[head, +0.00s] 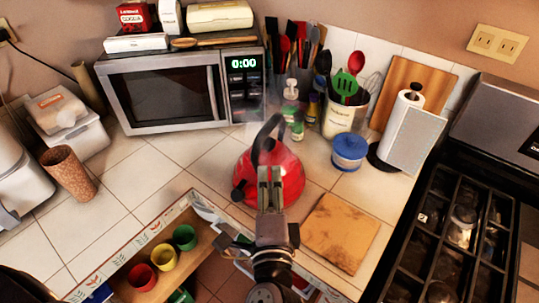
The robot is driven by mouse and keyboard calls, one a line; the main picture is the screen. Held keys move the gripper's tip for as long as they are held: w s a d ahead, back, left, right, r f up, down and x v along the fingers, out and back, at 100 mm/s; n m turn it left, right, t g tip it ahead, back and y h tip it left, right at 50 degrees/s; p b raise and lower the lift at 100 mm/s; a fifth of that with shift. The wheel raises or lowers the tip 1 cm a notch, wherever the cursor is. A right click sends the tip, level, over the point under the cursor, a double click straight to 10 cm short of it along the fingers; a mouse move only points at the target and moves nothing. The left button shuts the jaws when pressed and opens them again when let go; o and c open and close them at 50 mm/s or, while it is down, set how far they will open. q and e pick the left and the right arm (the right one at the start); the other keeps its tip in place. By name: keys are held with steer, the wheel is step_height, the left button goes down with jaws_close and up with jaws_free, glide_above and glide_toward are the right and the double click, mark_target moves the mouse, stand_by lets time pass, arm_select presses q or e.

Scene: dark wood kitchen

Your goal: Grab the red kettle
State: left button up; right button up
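The red kettle (289,176) stands on the white tiled counter, in front of the microwave. Its black handle (263,137) arches over the top, and a dark spout tip (237,195) points to the lower left. The fingers look close together and hide part of the kettle. I cannot tell whether they touch or hold anything.
A microwave (163,92) stands behind the kettle. A utensil crock (343,118), blue-lidded jar (349,151) and wooden board (341,232) are to the right, before the stove (450,240). An open drawer (205,243) with coloured cups lies below left. Counter left of the kettle is free.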

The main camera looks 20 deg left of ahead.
mark_target(268, 136)
arm_select(q)
steer(key=p+x, duration=0.1)
steer(key=x, duration=0.1)
steer(key=r+p+x, duration=0.1)
steer(key=x, duration=0.1)
steer(key=p+x, duration=0.1)
steer(key=x, duration=0.2)
steer(key=shift+a+r, duration=0.15)
steer(key=shift+a, duration=0.1)
steer(key=p+x, duration=0.1)
steer(key=x, duration=0.2)
steer(key=shift+w+f, duration=0.2)
steer(key=shift+w+a+f, duration=0.1)
steer(key=shift+w, duration=0.25)
steer(key=shift+w+p, duration=0.15)
steer(key=shift+p, duration=0.15)
steer(key=shift+w+a, duration=0.1)
steer(key=shift+w, duration=0.1)
steer(key=p+x, duration=0.2)
steer(key=x, duration=0.2)
steer(key=shift+w+p, duration=0.25)
steer(key=shift+p, duration=0.15)
steer(key=shift+w, duration=0.2)
arm_select(e)
step_height(268, 136, up, 8)
steer(key=s, duration=0.1)
steer(key=shift+d+f, duration=0.25)
steer(key=shift+d, duration=0.1)
